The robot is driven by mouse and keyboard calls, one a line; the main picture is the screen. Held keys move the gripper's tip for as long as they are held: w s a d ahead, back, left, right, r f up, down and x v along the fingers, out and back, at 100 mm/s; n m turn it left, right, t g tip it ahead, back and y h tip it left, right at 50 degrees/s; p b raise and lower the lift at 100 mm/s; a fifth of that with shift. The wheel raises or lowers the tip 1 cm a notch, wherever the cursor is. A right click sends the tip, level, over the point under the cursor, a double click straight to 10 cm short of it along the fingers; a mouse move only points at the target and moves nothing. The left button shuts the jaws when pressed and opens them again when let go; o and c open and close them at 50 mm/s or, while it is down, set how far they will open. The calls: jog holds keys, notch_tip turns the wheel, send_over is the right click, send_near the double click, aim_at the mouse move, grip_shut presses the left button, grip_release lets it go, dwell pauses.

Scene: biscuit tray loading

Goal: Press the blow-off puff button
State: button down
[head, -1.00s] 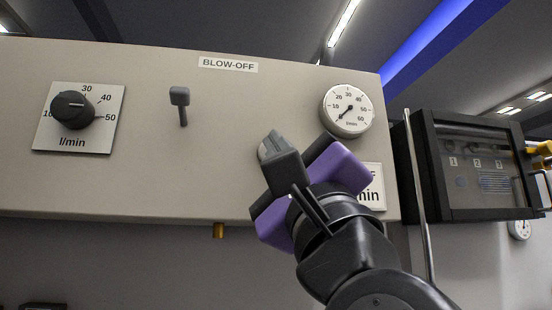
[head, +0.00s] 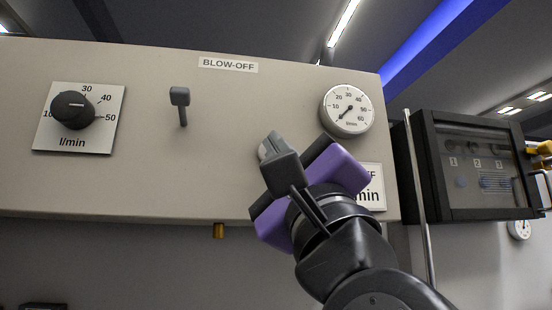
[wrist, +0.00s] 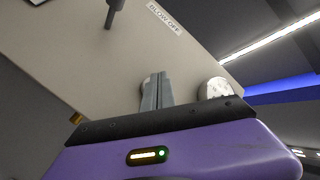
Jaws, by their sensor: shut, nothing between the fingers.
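My gripper (head: 273,146) is shut and empty, its grey fingertips pointing at the beige BLOW-OFF panel (head: 225,140), left of and below the dial gauge. A thin pale rounded edge (head: 262,152) shows just left of the fingertips; it looks like part of a round button, the rest hidden behind the fingers. I cannot tell whether the fingertips touch it. In the wrist view the shut fingers (wrist: 156,90) stand against the panel face and cover what lies behind them.
The panel carries a flow knob (head: 73,109), a grey toggle lever (head: 181,104) and a round gauge (head: 347,109) with its needle low. A label plate (head: 374,187) is partly behind my gripper. A metal post (head: 418,200) and a dark-framed box (head: 475,168) stand at right.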

jog(key=shift+w, duration=0.3)
jog(key=shift+w+a, duration=0.2)
jog(key=shift+w, duration=0.25)
dwell(1.0)
jog(key=shift+s, duration=0.1)
jog(key=shift+s+d, duration=0.25)
jog(key=shift+s, duration=0.5)
jog(key=shift+s+d, duration=0.25)
jog(key=shift+s, duration=0.55)
jog(key=shift+s+d, duration=0.2)
jog(key=shift+s, duration=0.6)
jog(key=shift+s+d, duration=0.25)
jog(key=shift+s, duration=0.55)
